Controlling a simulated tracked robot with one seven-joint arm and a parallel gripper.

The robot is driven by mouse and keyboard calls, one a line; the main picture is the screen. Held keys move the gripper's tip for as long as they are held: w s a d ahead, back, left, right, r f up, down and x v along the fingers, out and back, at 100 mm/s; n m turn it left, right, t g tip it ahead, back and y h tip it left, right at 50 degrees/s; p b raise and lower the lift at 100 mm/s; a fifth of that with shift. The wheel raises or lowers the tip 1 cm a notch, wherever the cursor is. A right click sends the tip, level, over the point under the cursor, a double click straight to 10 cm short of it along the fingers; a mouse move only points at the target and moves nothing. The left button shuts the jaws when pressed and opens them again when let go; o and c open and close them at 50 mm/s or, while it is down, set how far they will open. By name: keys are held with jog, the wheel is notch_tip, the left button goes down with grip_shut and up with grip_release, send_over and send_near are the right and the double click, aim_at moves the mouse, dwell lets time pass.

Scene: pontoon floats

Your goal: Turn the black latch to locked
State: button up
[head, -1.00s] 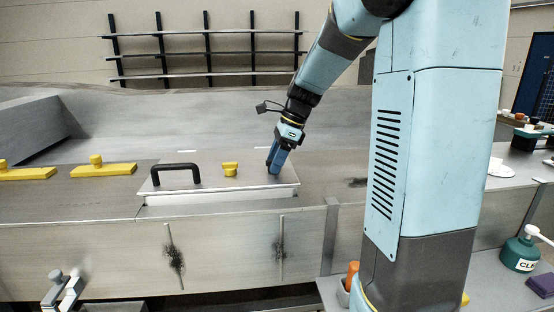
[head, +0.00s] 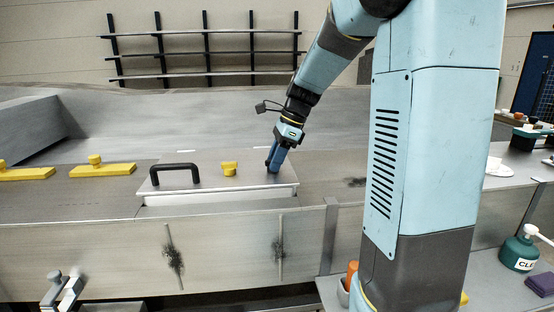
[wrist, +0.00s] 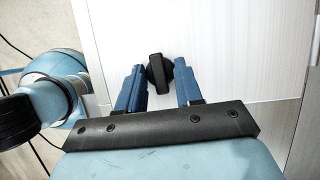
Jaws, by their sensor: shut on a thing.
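The black latch (wrist: 159,72) shows in the wrist view as a small dark knob with a raised bar. The bar points roughly up and down in that picture. My gripper (head: 273,165) reaches down to the right end of the grey hatch lid (head: 210,182). Its blue fingers stand on either side of the latch and are shut on it. In the head view the fingers hide the latch. A yellow latch (head: 229,168) sits on the lid left of my gripper, and a black handle (head: 175,167) is farther left.
Yellow cleats (head: 103,169) lie on the deck at the left. A green bottle (head: 519,252) and a purple block (head: 541,286) are on the right bench. A wall rack (head: 205,50) stands at the back. The deck behind the lid is clear.

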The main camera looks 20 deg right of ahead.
jog(key=n+g, duration=0.2)
jog(key=n, duration=0.2)
jog(key=shift+w+a+n, duration=0.1)
jog(key=shift+w+n, duration=0.05)
jog(key=shift+n, duration=0.15)
jog(key=n, duration=0.2)
jog(key=n+g, duration=0.1)
jog(key=n, duration=0.1)
jog(key=shift+w+a+g+h, duration=0.1)
jog(key=shift+g+h, duration=0.2)
jog(key=shift+h, duration=0.1)
jog(key=n+g+h, duration=0.1)
jog(key=n, duration=0.4)
jog(key=shift+a, duration=0.1)
jog(key=shift+a+n+g+h, duration=0.15)
jog(key=shift+n+h, duration=0.3)
jog(key=shift+n, duration=0.5)
jog(key=shift+d+n+g+h, duration=0.15)
jog(key=shift+n+h, duration=0.3)
jog(key=shift+n, duration=0.5)
jog(key=shift+a, duration=0.1)
jog(key=o, duration=1)
jog(key=shift+w, duration=0.1)
